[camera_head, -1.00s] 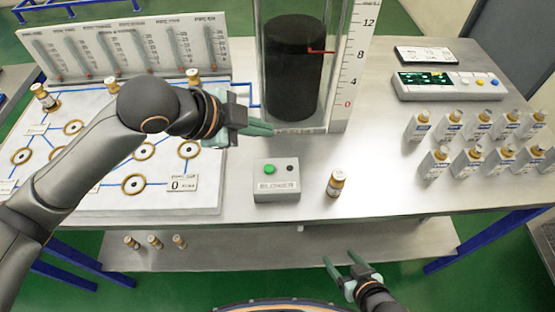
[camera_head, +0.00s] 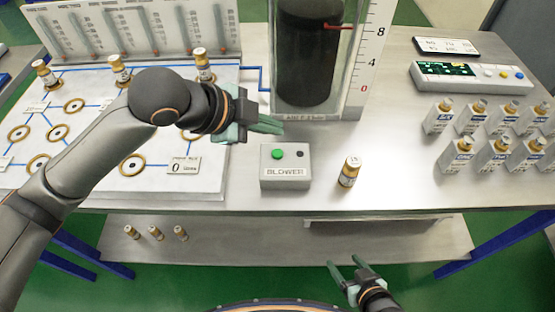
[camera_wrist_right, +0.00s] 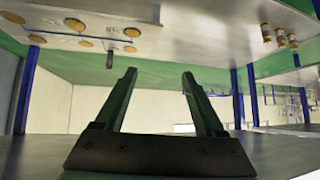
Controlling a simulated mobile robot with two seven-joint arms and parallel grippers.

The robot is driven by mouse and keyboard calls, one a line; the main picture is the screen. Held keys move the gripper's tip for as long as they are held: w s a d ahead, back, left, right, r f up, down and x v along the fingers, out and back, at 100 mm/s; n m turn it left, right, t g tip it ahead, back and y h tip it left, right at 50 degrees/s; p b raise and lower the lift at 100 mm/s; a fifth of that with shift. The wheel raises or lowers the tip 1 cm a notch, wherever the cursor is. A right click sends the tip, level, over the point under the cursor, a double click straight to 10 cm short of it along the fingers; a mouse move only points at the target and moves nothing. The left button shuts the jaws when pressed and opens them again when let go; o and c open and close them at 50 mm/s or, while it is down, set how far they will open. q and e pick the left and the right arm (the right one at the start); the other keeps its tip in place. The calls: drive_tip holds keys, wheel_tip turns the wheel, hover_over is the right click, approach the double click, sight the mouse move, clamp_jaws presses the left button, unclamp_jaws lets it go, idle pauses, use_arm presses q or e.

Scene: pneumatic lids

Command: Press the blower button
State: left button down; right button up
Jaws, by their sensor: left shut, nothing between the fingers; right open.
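The blower box (camera_head: 285,172) is a small grey box labelled BLOWER on the table. It has a green button (camera_head: 278,154) on its top left and a small dark dot at its top right. My left gripper (camera_head: 268,127) is shut and empty, just behind and above the box in the picture, apart from the green button. My right gripper (camera_head: 346,270) is open and empty, low in front of the table's front edge. It also shows open in the right wrist view (camera_wrist_right: 160,88).
A clear column (camera_head: 308,60) with a black cylinder and a scale stands behind the box. A brown vial (camera_head: 350,171) stands right of it. Several white bottles (camera_head: 465,155) and a control panel (camera_head: 470,76) are at right. A white flow board (camera_head: 120,185) lies left.

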sight(277, 154)
use_arm(q)
wheel_tip(277, 154, down, 2)
drive_tip(key=shift+f+b, duration=0.1)
drive_tip(key=shift+b, duration=0.45)
drive_tip(key=shift+f, duration=0.8)
use_arm(e)
drive_tip(key=shift+w+a+f, duration=0.5)
drive_tip(key=shift+w+a, duration=0.1)
drive_tip(key=shift+a, duration=0.15)
drive_tip(key=shift+s+d+f, duration=0.15)
drive_tip(key=shift+s, duration=0.05)
use_arm(q)
drive_tip(key=shift+f, duration=0.15)
drive_tip(key=shift+f, duration=0.3)
